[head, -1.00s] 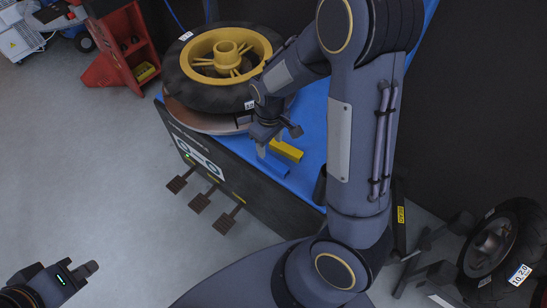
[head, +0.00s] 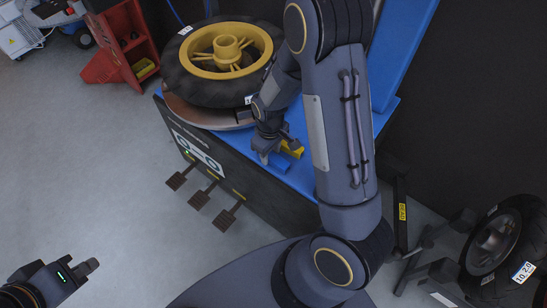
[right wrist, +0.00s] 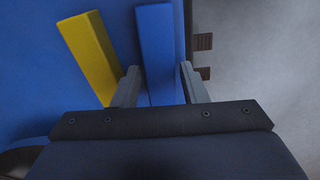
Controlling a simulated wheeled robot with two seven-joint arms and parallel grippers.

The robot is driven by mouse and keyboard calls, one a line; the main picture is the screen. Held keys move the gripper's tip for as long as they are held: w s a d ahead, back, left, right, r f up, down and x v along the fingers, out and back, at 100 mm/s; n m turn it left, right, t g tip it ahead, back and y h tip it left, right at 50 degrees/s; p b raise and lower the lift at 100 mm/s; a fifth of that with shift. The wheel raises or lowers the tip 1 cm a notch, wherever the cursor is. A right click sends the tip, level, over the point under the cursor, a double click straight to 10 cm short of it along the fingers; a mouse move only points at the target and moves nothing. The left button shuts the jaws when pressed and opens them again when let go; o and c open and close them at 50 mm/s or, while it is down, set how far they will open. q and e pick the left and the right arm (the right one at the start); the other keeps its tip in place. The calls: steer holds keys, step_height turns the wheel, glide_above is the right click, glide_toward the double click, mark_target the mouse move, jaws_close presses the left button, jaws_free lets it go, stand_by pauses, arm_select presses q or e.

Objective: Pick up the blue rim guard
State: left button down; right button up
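The blue rim guard (right wrist: 155,40) is a long blue bar lying on the blue top of the tyre machine. In the head view its end (head: 280,163) shows beside my right gripper, which hides most of it. My right gripper (right wrist: 159,72) is open, with one finger on each side of the bar and a narrow gap seeming to remain. It also shows in the head view (head: 270,157), low over the bench top.
A yellow bar (right wrist: 88,55) lies just left of the blue one in the wrist view. A tyre (head: 187,75) with a yellow wheel (head: 205,68) sits on the turntable behind. Pedals (head: 200,198) stick out at the machine's front. Another wheel (head: 500,235) stands at right.

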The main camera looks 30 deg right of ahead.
steer(key=c, duration=0.6)
steer(key=shift+r, duration=0.1)
steer(key=shift+c, duration=0.2)
